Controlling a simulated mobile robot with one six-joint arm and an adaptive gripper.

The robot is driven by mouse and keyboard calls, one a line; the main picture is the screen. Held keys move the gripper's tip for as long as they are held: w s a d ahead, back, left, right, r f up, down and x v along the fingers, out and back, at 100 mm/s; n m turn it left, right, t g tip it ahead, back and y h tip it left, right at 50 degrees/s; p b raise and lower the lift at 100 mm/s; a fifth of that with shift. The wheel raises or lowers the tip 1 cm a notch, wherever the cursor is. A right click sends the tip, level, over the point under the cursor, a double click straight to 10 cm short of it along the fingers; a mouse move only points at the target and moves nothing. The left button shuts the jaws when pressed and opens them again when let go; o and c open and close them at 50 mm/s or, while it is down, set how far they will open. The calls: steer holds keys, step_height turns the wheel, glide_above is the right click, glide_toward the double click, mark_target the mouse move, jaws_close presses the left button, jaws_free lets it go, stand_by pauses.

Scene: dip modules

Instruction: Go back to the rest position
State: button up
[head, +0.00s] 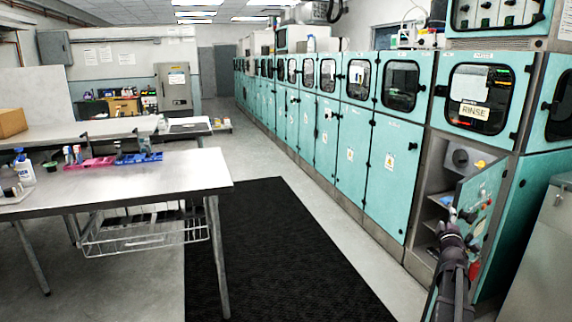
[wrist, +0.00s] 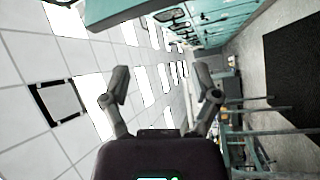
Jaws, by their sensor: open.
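My gripper (wrist: 163,85) is open and empty in the wrist view, its two dark fingers spread apart with nothing between them. The wrist view is turned on its side, with the ceiling to the left and the black floor mat (wrist: 290,75) to the right. In the head view, my dark arm (head: 452,265) reaches up at the lower right, in front of the cabinet with its lower door open.
A row of teal cabinets (head: 342,140) runs along the right. One lower door (head: 484,205) stands open beside my arm. A metal table (head: 130,185) with bottles and coloured racks is at left. The black mat (head: 270,250) between them is clear.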

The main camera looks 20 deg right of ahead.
steer(key=w+a+f+m+g+y, duration=0.1)
steer(key=a+f+m+g+y, duration=0.3)
steer(key=a, duration=0.6)
steer(key=a+f+m+g, duration=0.1)
steer(key=a+f+g, duration=0.1)
steer(key=a+f, duration=0.65)
steer(key=w+a+f+m+g+y, duration=0.1)
steer(key=a+f+m+g, duration=0.2)
steer(key=a, duration=0.9)
steer(key=s+a+f+g+y, duration=0.2)
steer(key=s+a+f, duration=0.15)
steer(key=a, duration=0.55)
steer(key=s+a+f+g+y, duration=0.2)
steer(key=s+a, duration=0.2)
steer(key=a, duration=0.4)
steer(key=s+a+g+y, duration=0.2)
steer(key=s+a+g, duration=0.1)
steer(key=s+a, duration=0.55)
step_height(320, 180, up, 16)
steer(key=w+a+p, duration=0.1)
steer(key=p, duration=1.5)
steer(key=shift+w+a+n+p, duration=0.2)
steer(key=shift+a+n+p, duration=0.1)
steer(key=shift+p, duration=0.1)
steer(key=c, duration=0.3)
